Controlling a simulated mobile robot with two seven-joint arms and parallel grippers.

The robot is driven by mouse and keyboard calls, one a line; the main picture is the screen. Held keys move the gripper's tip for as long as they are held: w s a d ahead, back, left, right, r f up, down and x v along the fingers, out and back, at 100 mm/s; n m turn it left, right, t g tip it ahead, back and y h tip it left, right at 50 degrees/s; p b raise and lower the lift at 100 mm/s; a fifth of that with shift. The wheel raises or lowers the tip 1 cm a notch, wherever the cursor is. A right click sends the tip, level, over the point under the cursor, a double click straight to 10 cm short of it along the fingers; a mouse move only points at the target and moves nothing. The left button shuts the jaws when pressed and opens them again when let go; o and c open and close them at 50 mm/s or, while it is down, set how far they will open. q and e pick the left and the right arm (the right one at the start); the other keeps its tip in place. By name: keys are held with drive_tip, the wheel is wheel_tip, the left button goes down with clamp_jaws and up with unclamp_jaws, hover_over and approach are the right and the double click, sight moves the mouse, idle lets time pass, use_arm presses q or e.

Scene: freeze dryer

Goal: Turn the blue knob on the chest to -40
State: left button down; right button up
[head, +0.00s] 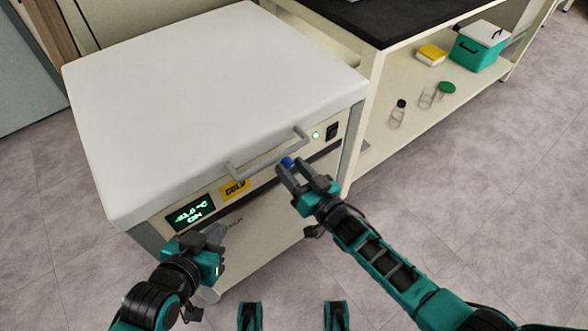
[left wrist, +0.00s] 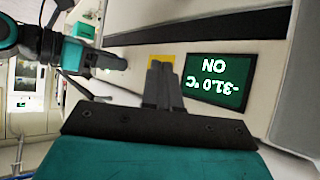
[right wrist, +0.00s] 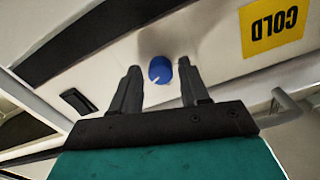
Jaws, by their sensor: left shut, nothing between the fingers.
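The white chest (head: 215,95) stands in front of me. Its blue knob (head: 288,162) is on the front panel, right of the yellow COLD label (head: 234,189). My right gripper (head: 291,174) is at the knob. In the right wrist view the knob (right wrist: 160,70), with a white pointer mark, sits between the tips of two parted fingers; contact is not clear. The display (head: 190,214) reads -31.0 °C and ON in the left wrist view (left wrist: 219,80), where it is upside down. My left gripper (head: 216,233) is shut and empty, in front of the panel below the display.
A grey bar handle (head: 268,155) juts from the chest front just above the knob. A lit round button (head: 316,134) and a black switch (head: 332,131) are to its right. A bench with a lower shelf (head: 405,110) holding bottles and a teal box (head: 480,45) stands at right.

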drive_tip(key=shift+o, duration=0.8)
use_arm(q)
drive_tip(key=shift+a, duration=0.1)
use_arm(e)
drive_tip(key=shift+s+d, duration=0.2)
use_arm(q)
drive_tip(key=shift+s+r+p, duration=0.1)
drive_tip(key=shift+r+p, duration=1.35)
drive_tip(key=shift+p, duration=0.1)
use_arm(e)
drive_tip(key=v, duration=1.2)
drive_tip(key=shift+s, duration=0.15)
use_arm(q)
drive_tip(key=s+a+r+y+p, duration=0.1)
drive_tip(key=a+r+p, duration=0.2)
drive_tip(key=r+p, duration=0.3)
drive_tip(key=p, duration=0.4)
drive_tip(key=shift+s+r+p, duration=0.2)
drive_tip(key=shift+s+p, duration=0.1)
drive_tip(key=shift+p, duration=0.05)
use_arm(e)
drive_tip(key=s+d+r+g+h, duration=0.2)
drive_tip(key=s+d+r+h, duration=0.1)
drive_tip(key=d+r+h, duration=0.1)
drive_tip(key=s+d+r+m+g+h, duration=0.1)
drive_tip(key=s+d+r+h, duration=0.3)
drive_tip(key=r, duration=0.3)
drive_tip(key=shift+s+d+r+m+g+h, duration=0.3)
drive_tip(key=shift+s+d+r+g, duration=0.1)
drive_tip(key=shift+d, duration=0.5)
